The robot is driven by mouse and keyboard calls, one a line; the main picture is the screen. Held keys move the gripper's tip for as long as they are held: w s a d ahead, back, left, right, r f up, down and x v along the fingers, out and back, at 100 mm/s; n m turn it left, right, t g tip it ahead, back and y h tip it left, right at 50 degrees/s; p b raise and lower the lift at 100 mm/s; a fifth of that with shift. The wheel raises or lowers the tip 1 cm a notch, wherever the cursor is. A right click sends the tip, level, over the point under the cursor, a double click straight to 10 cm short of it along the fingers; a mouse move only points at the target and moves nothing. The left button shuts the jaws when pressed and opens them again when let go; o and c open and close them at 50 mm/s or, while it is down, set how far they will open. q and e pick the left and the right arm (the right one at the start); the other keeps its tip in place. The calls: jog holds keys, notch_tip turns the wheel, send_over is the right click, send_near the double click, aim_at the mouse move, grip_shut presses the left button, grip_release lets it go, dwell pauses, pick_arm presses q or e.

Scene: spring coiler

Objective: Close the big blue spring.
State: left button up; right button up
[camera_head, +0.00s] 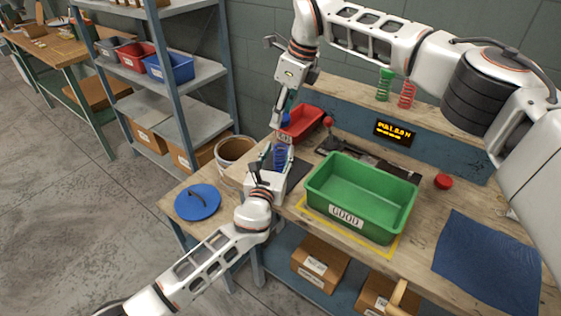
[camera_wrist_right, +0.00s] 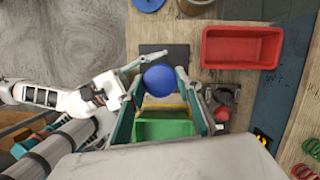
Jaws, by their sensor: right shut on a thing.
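The blue spring (camera_head: 281,157) stands upright on the workbench, on or beside a dark mat. My left gripper (camera_head: 277,153) has its fingers on either side of the spring; whether they press on it I cannot tell. My right gripper (camera_head: 286,116) points down above the spring, shut on a round blue piece (camera_head: 287,119). This piece shows as a smooth blue disc (camera_wrist_right: 160,80) between the fingertips in the right wrist view, and it hides what is beneath. My left gripper (camera_wrist_right: 118,85) comes in from the left there.
A green bin (camera_head: 343,213) marked GOOD stands to the right, and a red bin (camera_head: 313,123) behind. A blue lid (camera_head: 198,202) lies at left beside a round tub (camera_head: 235,149). A green spring (camera_head: 385,84) and a red spring (camera_head: 407,95) stand on the back ledge.

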pick_arm(q)
jog(key=shift+c, duration=0.4)
grip_shut()
pick_arm(e)
send_over(275, 146)
jog(key=d, duration=0.1)
jog(key=shift+f, duration=2.5)
jog(key=shift+s+d, duration=0.15)
jog(key=shift+s, duration=0.15)
jog(key=shift+f, duration=0.15)
jog(key=shift+f, duration=0.75)
jog(key=shift+f, duration=0.55)
